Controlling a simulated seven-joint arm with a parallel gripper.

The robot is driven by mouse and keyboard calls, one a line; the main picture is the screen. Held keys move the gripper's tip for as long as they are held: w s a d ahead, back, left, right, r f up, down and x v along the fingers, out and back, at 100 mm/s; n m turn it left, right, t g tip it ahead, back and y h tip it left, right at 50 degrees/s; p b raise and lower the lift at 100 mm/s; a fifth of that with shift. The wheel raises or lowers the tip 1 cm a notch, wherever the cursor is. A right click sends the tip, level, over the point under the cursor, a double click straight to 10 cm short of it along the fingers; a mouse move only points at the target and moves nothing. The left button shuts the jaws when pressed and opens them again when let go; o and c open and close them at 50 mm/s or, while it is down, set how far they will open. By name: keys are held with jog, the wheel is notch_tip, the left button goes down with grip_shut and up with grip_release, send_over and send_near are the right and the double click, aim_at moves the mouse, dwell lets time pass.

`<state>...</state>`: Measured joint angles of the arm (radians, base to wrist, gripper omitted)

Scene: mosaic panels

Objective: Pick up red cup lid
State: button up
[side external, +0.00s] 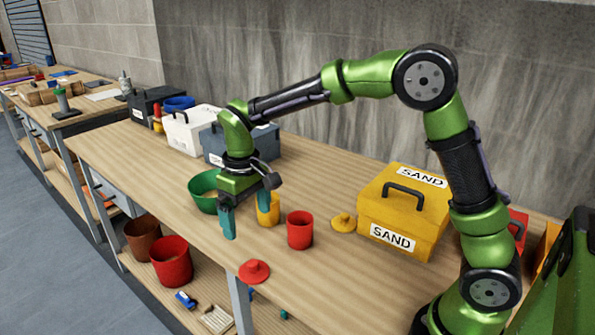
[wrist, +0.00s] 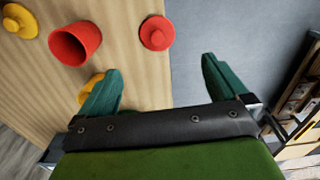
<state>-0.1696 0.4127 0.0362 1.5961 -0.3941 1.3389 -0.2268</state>
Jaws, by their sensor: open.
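The red cup lid (side external: 254,271) lies flat on the workbench near its front edge, a disc with a small raised knob. In the wrist view the red lid (wrist: 157,33) is beyond my fingertips, above the space between them. My gripper (side external: 247,209) is open and empty, with teal fingers pointing down, above the bench and behind and left of the lid in the side view. In the wrist view my gripper (wrist: 160,80) has its fingers wide apart. The red cup (side external: 299,230) stands upright to the right of the lid, and also shows in the wrist view (wrist: 76,43).
A yellow cup (side external: 268,209) stands close to my gripper, with a green bowl (side external: 203,192) behind. A yellow lid (side external: 343,223) and a yellow SAND box (side external: 402,215) are to the right. The bench (side external: 330,290) is bare in front of the red cup. Its front edge is close to the lid.

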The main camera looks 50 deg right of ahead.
send_over(253, 262)
jog(key=f, duration=1)
jog(key=shift+s+a, duration=0.3)
jog(key=shift+a, duration=0.05)
jog(key=f, duration=0.5)
jog(key=shift+w+d, duration=0.3)
jog(key=c, duration=1)
jog(key=shift+c, duration=0.5)
